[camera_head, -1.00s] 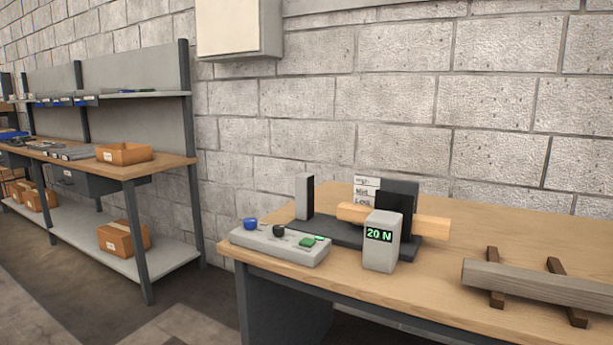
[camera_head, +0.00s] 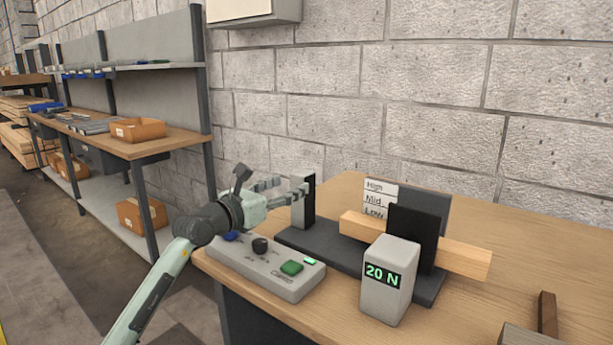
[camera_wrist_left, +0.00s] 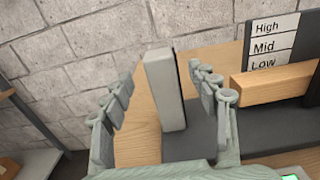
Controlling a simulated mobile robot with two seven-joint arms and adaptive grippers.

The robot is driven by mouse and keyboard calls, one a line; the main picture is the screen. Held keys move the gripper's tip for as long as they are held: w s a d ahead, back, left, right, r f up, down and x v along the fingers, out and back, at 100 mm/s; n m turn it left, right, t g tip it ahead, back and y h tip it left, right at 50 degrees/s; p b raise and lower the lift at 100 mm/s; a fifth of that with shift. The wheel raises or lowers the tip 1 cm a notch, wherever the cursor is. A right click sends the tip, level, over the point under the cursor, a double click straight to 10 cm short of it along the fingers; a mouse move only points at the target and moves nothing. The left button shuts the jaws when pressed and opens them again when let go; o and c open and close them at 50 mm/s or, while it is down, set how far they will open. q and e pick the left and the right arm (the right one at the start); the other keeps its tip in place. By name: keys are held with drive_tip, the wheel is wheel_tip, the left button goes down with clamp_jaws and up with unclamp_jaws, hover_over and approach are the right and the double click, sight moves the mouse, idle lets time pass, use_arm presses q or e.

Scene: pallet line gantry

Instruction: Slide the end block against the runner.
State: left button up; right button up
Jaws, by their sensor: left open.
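The end block (camera_head: 304,205) is an upright grey block at the left end of the dark fixture base (camera_head: 335,250). It also shows in the left wrist view (camera_wrist_left: 165,95). The runner (camera_head: 460,258) is a pale wooden bar, held crosswise at dark upright plates on the fixture, to the right of the end block with a gap between. My left gripper (camera_head: 286,188) is open. In the left wrist view its fingers appear on either side of the end block, with space showing on both sides. My right gripper is not in view.
A control box (camera_head: 265,265) with a blue knob, a black knob and a green button sits at the table's front left. A grey display (camera_head: 388,285) reads 20 N. A High/Mid/Low card (camera_head: 379,197) stands behind.

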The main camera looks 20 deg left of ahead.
sight(296, 182)
use_arm(q)
drive_tip(key=x, duration=0.5)
drive_tip(key=shift+w+d, duration=0.25)
drive_tip(key=shift+w, duration=0.3)
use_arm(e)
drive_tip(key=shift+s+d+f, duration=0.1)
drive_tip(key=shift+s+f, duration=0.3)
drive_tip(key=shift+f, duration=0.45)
use_arm(q)
drive_tip(key=shift+c, duration=0.2)
clamp_jaws()
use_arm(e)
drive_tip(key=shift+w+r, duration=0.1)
